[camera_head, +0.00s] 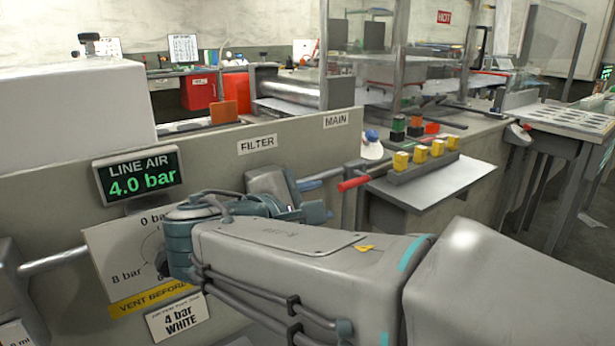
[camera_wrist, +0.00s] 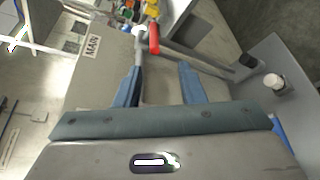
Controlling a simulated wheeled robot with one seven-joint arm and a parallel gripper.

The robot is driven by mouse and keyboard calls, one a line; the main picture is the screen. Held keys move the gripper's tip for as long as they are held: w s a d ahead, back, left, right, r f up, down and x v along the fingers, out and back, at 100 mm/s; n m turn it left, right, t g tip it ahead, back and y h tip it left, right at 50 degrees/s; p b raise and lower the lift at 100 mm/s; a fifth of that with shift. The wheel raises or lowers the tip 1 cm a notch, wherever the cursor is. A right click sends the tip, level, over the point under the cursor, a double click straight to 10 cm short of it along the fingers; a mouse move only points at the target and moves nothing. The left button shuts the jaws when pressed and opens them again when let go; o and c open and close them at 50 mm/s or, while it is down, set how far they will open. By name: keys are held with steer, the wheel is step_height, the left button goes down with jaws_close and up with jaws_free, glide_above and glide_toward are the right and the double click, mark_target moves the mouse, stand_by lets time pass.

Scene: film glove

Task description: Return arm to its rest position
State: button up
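My gripper (camera_head: 322,195) shows in the head view at the end of my arm, in front of the grey panel below the FILTER label. Part of it is hidden behind my arm. In the wrist view, the two blue fingers of my gripper (camera_wrist: 157,70) stand well apart with nothing held between them. A red lever handle (camera_head: 354,183) is just right of the fingertips in the head view. In the wrist view the red handle (camera_wrist: 154,38) lies beyond the fingertips, apart from them.
The grey panel (camera_head: 210,165) carries a LINE AIR display (camera_head: 139,176) reading 4.0 bar and a dial board (camera_head: 110,255). A white shelf (camera_head: 450,188) sits at right, beside several yellow-topped blocks (camera_head: 420,154). A pipe (camera_wrist: 205,62) crosses near the fingers in the wrist view.

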steer(key=s+d+r+m+g+y+p, duration=0.1)
steer(key=s+d+m+g+p, duration=0.2)
steer(key=d+p, duration=0.3)
steer(key=s+d+m+g+y+p, duration=0.1)
steer(key=s+d+m+g+p, duration=0.15)
steer(key=d+g+p, duration=0.35)
steer(key=s+d+r+m+y+p, duration=0.1)
steer(key=s+r+m+y+p, duration=0.5)
steer(key=m+p, duration=0.5)
steer(key=shift+s+d+m+g+y+p, duration=0.45)
steer(key=shift+s+p, duration=0.3)
steer(key=shift+p, duration=1.9)
steer(key=shift+a, duration=0.15)
